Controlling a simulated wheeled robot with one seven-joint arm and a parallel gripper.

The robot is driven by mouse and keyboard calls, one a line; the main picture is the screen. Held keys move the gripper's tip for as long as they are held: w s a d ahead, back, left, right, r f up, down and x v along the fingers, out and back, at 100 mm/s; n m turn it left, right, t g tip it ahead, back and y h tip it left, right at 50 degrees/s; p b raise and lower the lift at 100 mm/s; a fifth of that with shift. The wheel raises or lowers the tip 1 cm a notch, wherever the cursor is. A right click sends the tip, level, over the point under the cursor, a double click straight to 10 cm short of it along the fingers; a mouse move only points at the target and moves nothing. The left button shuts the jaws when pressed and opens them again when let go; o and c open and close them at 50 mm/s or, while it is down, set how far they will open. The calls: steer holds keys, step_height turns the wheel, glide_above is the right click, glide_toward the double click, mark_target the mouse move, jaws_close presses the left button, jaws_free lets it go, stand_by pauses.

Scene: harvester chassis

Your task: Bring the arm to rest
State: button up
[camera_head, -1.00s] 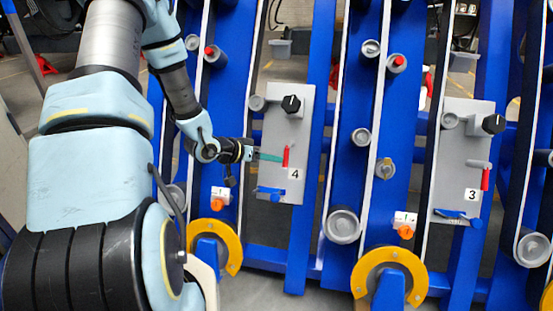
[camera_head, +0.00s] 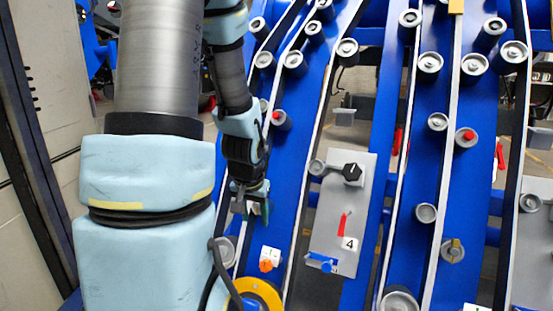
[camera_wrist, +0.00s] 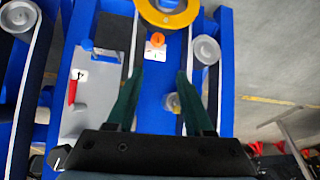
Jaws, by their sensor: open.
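My arm comes down the left side of the head view, and my gripper (camera_head: 255,208) hangs below its wrist, in front of a blue frame post. The gripper is left of the grey panel marked 4 (camera_head: 325,255) and apart from it. In the wrist view my gripper (camera_wrist: 155,80) shows two green fingers spread apart with nothing between them.
Panel 4 carries a black knob (camera_head: 353,172), a red handle (camera_head: 344,222) and a blue lever (camera_head: 321,262). Blue posts with grey rollers (camera_head: 430,62) fill the right side. Open floor (camera_wrist: 270,60) shows at right in the wrist view.

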steer(key=s+a+r+n+g+p, duration=0.1)
steer(key=s+r, duration=0.1)
steer(key=s, duration=0.3)
steer(key=s+a+r+n+g, duration=0.1)
steer(key=s+r, duration=0.2)
steer(key=s, duration=0.1)
step_height(320, 180, up, 20)
steer(key=p, duration=2)
steer(key=shift+d+p, duration=0.2)
steer(key=shift+p, duration=0.1)
